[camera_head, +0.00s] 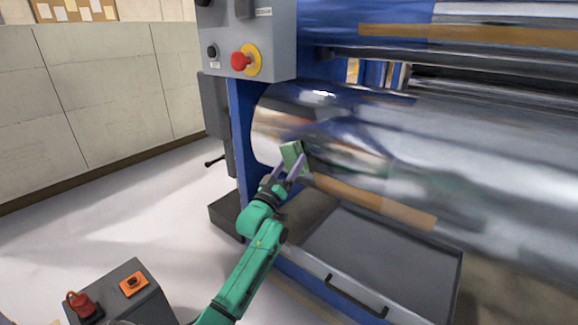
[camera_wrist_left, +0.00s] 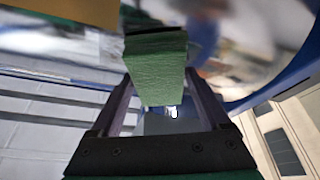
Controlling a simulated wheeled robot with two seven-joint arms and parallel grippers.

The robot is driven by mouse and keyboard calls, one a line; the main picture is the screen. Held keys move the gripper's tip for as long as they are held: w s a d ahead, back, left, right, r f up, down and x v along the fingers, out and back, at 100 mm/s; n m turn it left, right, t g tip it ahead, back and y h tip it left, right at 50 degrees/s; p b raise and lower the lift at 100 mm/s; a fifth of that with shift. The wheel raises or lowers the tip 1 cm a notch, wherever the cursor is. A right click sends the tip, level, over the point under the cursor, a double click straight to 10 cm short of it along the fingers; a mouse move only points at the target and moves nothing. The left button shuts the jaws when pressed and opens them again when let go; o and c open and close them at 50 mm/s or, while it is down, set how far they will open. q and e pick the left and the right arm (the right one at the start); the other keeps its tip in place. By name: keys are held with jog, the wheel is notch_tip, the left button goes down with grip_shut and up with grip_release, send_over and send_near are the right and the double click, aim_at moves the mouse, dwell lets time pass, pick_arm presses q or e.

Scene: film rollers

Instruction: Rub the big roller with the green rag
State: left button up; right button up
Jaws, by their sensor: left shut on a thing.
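The big roller (camera_head: 440,145) is a wide, shiny metal cylinder across the right half of the head view. The green rag (camera_head: 291,155) is a folded block in my left gripper (camera_head: 287,168), at the roller's left end. The rag appears against or very close to the roller; contact cannot be told for sure. In the left wrist view the rag (camera_wrist_left: 157,68) stands between the two fingers of the gripper (camera_wrist_left: 160,95), with the blurred roller surface beyond it. My right gripper is in neither view.
A grey control box with a red emergency button (camera_head: 241,61) hangs above left of the roller. Below is a dark tray (camera_head: 375,245) with a handle (camera_head: 356,296). A grey pedestal (camera_head: 140,290) with a red switch stands at the lower left. The floor (camera_head: 130,215) on the left is clear.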

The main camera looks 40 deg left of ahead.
pick_arm(q)
jog(key=shift+w, duration=0.25)
